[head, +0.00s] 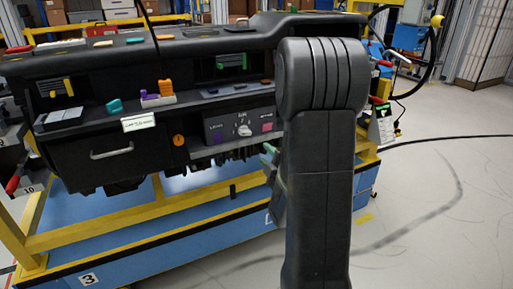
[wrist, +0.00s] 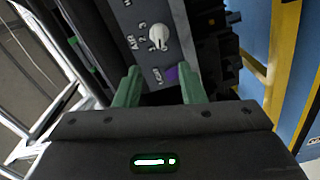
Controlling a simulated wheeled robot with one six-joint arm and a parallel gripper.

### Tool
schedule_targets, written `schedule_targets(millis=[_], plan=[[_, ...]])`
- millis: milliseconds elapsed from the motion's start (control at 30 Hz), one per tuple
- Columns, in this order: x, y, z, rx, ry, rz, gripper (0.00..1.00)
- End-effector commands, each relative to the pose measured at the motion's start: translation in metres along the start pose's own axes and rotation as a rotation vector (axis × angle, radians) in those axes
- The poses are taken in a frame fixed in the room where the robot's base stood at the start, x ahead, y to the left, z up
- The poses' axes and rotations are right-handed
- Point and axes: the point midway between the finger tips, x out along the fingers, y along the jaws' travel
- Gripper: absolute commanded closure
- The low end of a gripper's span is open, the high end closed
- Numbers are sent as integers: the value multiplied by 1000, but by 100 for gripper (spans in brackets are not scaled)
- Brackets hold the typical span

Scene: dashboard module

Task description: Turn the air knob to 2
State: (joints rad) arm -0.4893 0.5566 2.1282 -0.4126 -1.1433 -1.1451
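The air knob (head: 244,130) is a small white dial on the dark control panel, between a purple label and a pink one. In the wrist view the knob (wrist: 158,36) shows next to the letters AIR and several printed numbers; I cannot tell for sure which number it points at. My gripper (wrist: 161,80) has two green fingers, apart with nothing held between them. The fingers are near the panel's edge by the purple label (wrist: 171,74), apart from the knob. In the head view my gripper (head: 270,152) is mostly hidden behind my dark arm.
The black dashboard (head: 170,50) rests on a yellow frame (head: 130,232) over a blue base. A drawer with a handle (head: 112,149) is left of the panel, with an orange round knob (head: 178,140) between. Open floor lies at right.

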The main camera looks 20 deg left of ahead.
Motion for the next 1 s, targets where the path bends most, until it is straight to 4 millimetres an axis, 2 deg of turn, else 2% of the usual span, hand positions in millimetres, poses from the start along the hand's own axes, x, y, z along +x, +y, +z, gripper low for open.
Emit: schedule_targets(millis=[167,500,700,833,1000], plan=[[16,1,-1,-4,6,7,64],[87,1,-2,-2,5,5,64],[120,2,-1,-1,3,6,64],[132,1,-1,-1,3,4,64],[138,1,-1,-1,3,5,64]])
